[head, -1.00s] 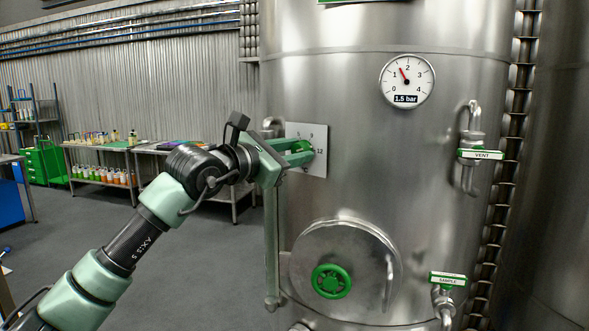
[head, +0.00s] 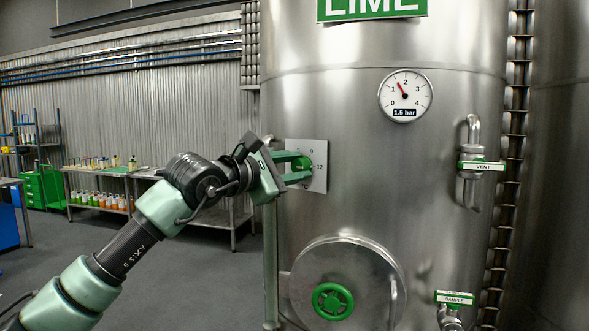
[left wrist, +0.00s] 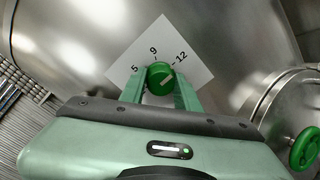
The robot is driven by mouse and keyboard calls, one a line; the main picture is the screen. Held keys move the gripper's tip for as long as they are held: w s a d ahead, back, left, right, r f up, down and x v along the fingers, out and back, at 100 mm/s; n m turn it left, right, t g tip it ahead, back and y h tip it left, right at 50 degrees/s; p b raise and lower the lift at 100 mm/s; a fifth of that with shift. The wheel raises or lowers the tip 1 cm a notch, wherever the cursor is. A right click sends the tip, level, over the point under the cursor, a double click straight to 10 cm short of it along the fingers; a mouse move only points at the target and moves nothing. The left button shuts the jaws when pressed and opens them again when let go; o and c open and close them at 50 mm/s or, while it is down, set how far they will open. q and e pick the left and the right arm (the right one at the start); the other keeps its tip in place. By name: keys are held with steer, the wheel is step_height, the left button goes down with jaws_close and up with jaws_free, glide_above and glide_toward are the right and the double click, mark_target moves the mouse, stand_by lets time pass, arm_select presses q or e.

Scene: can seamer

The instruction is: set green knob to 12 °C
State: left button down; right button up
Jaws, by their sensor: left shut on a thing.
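The green knob (left wrist: 160,78) sits on a white square dial plate (left wrist: 197,75) marked 5, 9 and 12, fixed to the steel tank. My left gripper (left wrist: 161,84) is shut on the knob, one finger on each side. A pale pointer line on the knob slants up and right, roughly toward the 12 side; I cannot tell whether it lines up exactly. In the head view, the fingers of my left gripper (head: 303,168) reach onto the plate (head: 320,178) from the left and hide part of the knob and numbers. My right gripper is not in view.
The tank (head: 370,190) carries a pressure gauge (head: 405,95) at 1.5 bar, a VENT valve (head: 482,166), a SAMPLE valve (head: 454,297) and a hatch with a green handwheel (head: 333,301). Benches with bottles (head: 105,200) stand far behind at left.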

arm_select(q)
steer(key=c, duration=1)
jaws_free()
steer(key=shift+s+a, duration=0.15)
steer(key=shift+s, duration=0.05)
steer(key=b+v, duration=0.3)
steer(key=v, duration=0.4)
steer(key=shift+s+a, duration=0.1)
steer(key=shift+s, duration=0.1)
